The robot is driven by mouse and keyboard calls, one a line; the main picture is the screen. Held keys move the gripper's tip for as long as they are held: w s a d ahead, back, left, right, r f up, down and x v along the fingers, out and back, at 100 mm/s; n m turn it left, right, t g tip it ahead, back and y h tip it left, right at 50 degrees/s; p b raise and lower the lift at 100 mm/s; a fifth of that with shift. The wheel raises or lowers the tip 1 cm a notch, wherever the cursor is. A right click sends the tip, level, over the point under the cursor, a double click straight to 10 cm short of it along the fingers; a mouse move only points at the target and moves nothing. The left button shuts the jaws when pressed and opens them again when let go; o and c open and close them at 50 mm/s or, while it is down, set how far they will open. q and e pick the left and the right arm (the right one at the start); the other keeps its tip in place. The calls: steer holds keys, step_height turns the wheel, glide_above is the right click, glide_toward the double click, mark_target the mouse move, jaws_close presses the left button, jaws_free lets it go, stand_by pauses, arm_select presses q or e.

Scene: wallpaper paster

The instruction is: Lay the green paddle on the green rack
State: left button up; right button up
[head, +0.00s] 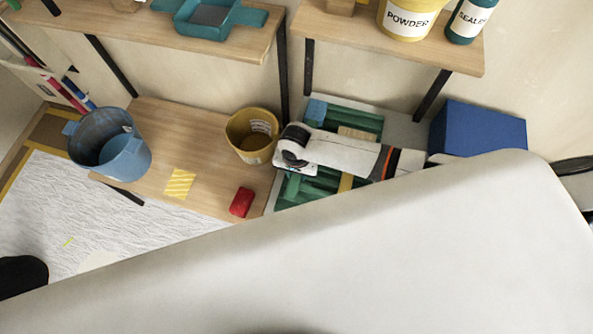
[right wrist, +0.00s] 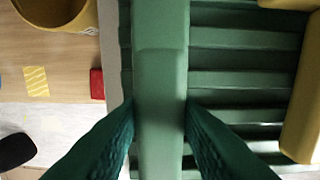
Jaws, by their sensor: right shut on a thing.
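The green paddle (right wrist: 160,90) is a long, smooth green bar in the right wrist view, running up the picture between my fingers. My right gripper (right wrist: 160,135) is shut on it, with dark green textured fingers on either side. Behind it lies the green rack (right wrist: 235,60), a row of green slats. In the head view the rack (head: 295,191) stands right of the wooden bench, and my white right arm reaches over it, hiding its middle. A bit of green bar (head: 293,184) shows below the wrist. I cannot tell whether paddle and rack touch. My left gripper is not in view.
Yellow pieces (right wrist: 303,110) lie on the rack's right side. A yellow bucket (head: 252,135), red block (head: 241,202), yellow striped patch (head: 179,184) and blue bucket (head: 110,145) are on or by the bench. A blue box (head: 480,128) stands right. Shelves (head: 390,45) overhang behind.

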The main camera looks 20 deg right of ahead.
steer(key=shift+f, duration=0.55)
steer(key=o, duration=1.2)
steer(key=shift+r, duration=0.1)
step_height(320, 180, up, 12)
steer(key=shift+s+f+b, duration=0.1)
steer(key=shift+b, duration=0.4)
